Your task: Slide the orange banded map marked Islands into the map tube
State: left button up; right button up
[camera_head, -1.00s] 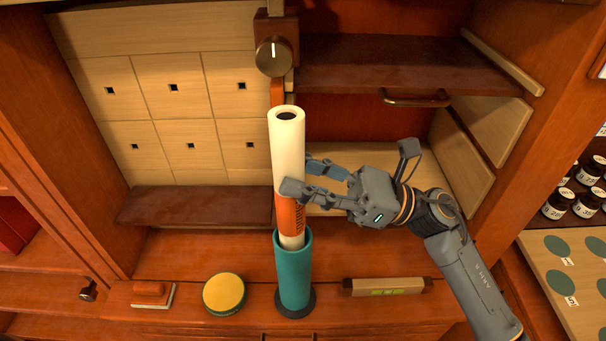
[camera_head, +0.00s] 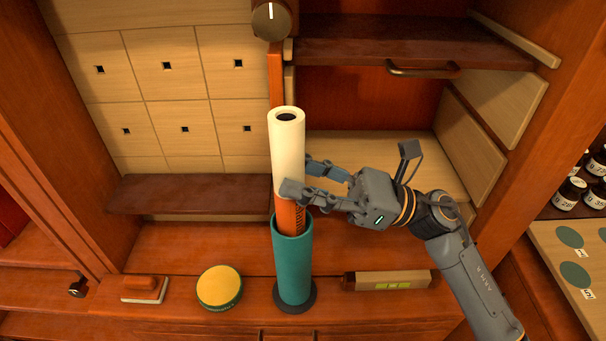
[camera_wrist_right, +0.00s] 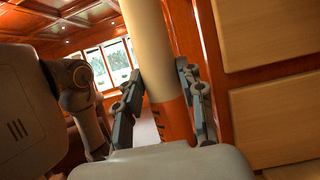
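The rolled map (camera_head: 287,150) is cream with an orange band (camera_head: 290,216) and stands upright. Its lower end is inside the mouth of the teal map tube (camera_head: 293,262), which stands on a dark round base. My right gripper (camera_head: 298,176) is shut on the map just above the orange band, coming from the right. The right wrist view also shows the map (camera_wrist_right: 152,50) between the two fingers, with the orange band (camera_wrist_right: 172,120) at finger height. Only part of the lettering on the band shows. My left gripper is not in view.
On the desk, a yellow-topped round tin (camera_head: 219,286) and a small block (camera_head: 144,288) lie left of the tube. A wooden level-like bar (camera_head: 390,281) lies to its right. Drawers and shelves stand behind; jars (camera_head: 570,192) stand at far right.

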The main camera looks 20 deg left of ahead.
jog(key=o, duration=0.4)
jog(key=v, duration=1.2)
jog(key=shift+s, duration=0.1)
dwell(0.5)
